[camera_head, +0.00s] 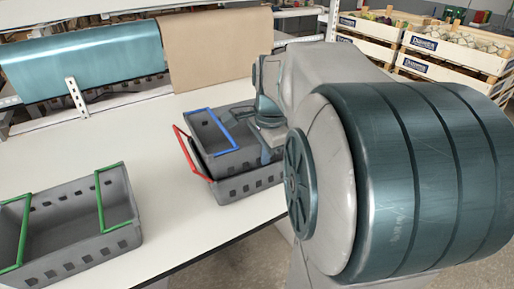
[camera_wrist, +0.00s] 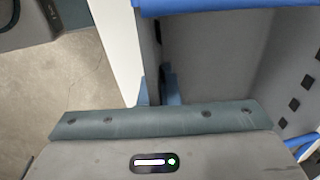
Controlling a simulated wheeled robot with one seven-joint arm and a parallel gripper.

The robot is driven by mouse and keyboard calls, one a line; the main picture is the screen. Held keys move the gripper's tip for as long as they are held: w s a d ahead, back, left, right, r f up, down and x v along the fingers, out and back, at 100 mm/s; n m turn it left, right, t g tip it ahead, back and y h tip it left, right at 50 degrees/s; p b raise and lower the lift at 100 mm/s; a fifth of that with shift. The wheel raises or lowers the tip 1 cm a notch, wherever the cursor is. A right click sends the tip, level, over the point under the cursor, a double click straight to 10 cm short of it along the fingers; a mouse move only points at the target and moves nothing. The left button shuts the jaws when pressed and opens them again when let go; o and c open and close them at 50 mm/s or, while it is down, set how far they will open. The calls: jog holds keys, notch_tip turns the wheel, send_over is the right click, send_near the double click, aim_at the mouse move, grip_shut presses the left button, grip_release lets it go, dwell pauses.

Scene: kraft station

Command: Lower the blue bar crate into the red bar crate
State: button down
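The blue bar crate (camera_head: 224,162) is a grey crate with blue bars. It sits at or just inside the top of the grey red bar crate (camera_head: 240,188), whose red bar (camera_head: 190,152) sticks out at the left. The blue bar crate looks slightly tilted, and I cannot tell whether its bottom rests inside. My gripper (camera_head: 264,150) is at its right side. In the wrist view, my gripper's fingers (camera_wrist: 158,88) stand on either side of a wall of the blue bar crate (camera_wrist: 215,55) and appear shut on it. My arm hides the right end of both crates.
A grey crate with green bars (camera_head: 75,243) stands at the front left of the white table (camera_head: 170,225). Teal and brown rolls (camera_head: 215,45) line the back. Wooden produce crates (camera_head: 450,50) stand at the back right. White table surface is free between the crates.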

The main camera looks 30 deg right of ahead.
jog(key=shift+s+a+f, duration=0.1)
jog(key=shift+s+f, duration=0.05)
jog(key=shift+f, duration=0.2)
jog(key=shift+s+a+f+b, duration=0.15)
jog(key=shift+f+b, duration=0.1)
jog(key=shift+b, duration=0.15)
jog(key=c, duration=1.6)
grip_release()
jog(key=shift+f, duration=0.1)
jog(key=r, duration=0.5)
jog(key=s+r, duration=0.1)
jog(key=r, duration=0.4)
jog(key=r+p, duration=0.1)
jog(key=r, duration=0.4)
jog(key=shift+s, duration=0.4)
